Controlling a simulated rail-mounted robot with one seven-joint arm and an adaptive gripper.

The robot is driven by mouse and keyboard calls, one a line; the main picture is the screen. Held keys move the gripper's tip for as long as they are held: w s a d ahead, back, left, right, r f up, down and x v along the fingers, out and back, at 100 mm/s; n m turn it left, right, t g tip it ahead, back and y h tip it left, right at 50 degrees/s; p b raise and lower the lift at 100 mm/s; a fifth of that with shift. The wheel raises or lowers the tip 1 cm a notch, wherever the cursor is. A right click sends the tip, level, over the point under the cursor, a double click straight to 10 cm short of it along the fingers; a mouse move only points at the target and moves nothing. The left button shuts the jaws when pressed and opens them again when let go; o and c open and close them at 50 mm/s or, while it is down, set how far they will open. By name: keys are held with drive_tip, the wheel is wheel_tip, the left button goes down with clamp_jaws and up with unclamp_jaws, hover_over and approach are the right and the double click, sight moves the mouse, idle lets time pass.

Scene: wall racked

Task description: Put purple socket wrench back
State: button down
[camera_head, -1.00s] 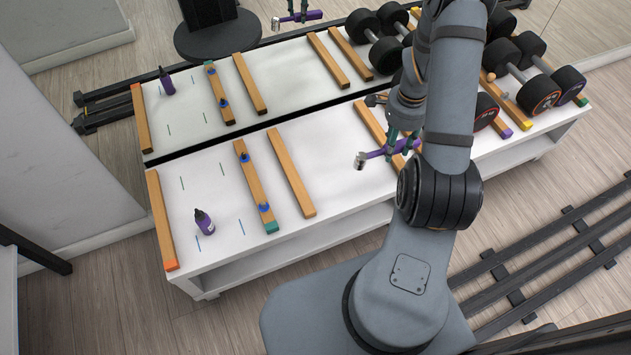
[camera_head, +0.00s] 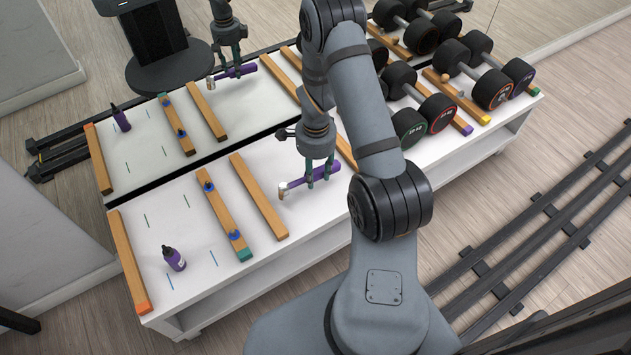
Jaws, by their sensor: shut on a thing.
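The purple socket wrench (camera_head: 297,184) has a purple handle and a silver socket head at its left end. My gripper (camera_head: 319,182) is shut on its handle, with the fingers pointing down. The wrench lies roughly level over the bare white stretch of the bench (camera_head: 296,222), right of a plain wooden strip (camera_head: 258,196). I cannot tell whether it touches the bench top. A wooden strip with a teal end (camera_head: 222,217) and blue pieces on it lies further left. Part of another strip (camera_head: 345,151) shows behind my arm.
A purple bottle (camera_head: 173,259) stands at the left, near an orange-ended strip (camera_head: 128,262). Dumbbells (camera_head: 436,112) rest on strips at the right, with a small round item (camera_head: 445,78) near them. A mirror behind the bench repeats these things. Small coloured marks dot the left bench top.

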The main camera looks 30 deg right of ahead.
sight(316, 181)
drive_tip(key=shift+f+b, duration=0.5)
drive_tip(key=shift+f, duration=1.25)
drive_tip(key=shift+f, duration=0.1)
drive_tip(key=shift+f, duration=0.15)
drive_tip(key=c, duration=1.2)
unclamp_jaws()
wheel_tip(316, 181, up, 10)
drive_tip(key=p, duration=0.3)
drive_tip(key=shift+s+r, duration=0.1)
drive_tip(key=shift+r, duration=0.15)
